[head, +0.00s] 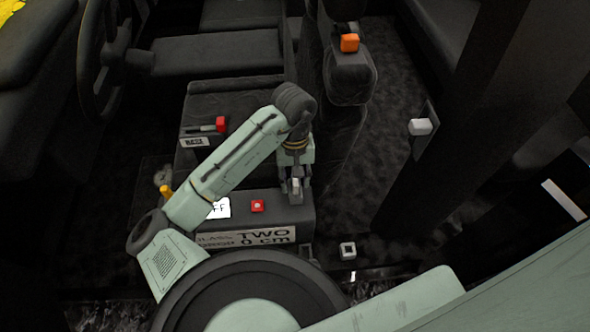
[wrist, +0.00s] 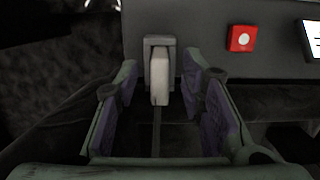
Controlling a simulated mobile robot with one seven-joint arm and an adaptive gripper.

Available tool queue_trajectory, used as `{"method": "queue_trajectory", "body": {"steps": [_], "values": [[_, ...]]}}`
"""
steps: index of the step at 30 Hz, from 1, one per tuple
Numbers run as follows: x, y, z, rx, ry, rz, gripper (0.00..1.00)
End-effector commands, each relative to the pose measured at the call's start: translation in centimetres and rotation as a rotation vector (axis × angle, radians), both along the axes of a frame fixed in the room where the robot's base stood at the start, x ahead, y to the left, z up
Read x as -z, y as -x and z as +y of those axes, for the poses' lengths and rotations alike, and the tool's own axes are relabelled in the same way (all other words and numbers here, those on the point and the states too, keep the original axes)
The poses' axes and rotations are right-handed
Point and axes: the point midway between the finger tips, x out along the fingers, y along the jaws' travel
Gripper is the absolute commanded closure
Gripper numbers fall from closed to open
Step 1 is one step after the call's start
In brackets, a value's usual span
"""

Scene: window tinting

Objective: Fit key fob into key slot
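A pale grey block that looks like the key fob (wrist: 160,82) stands in a grey slot housing (wrist: 160,46) on the face of a dark console, in the wrist view. Its near end sticks out of the housing; how deep it sits I cannot tell. My gripper (wrist: 161,90) is open, with one purple-padded finger on each side of the fob and a visible gap to both. In the head view my gripper (head: 296,190) is at the right end of the console, with the pale fob (head: 296,186) between its fingers.
A red-knobbed lever (head: 220,124) is behind left. A seat (head: 350,80) with an orange block (head: 349,43) stands behind.

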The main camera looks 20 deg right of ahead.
Motion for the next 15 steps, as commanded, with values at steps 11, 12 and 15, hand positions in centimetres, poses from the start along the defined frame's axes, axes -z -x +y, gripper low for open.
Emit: {"method": "queue_trajectory", "body": {"steps": [11,12,15], "values": [[-7.0,-1.0,-0.2,0.002,-0.002,-0.007,0.64],[-7.8,-1.0,-0.3,0.003,-0.002,-0.006,0.64],[-9.5,-1.2,-0.3,0.001,-0.001,-0.006,0.64]]}}
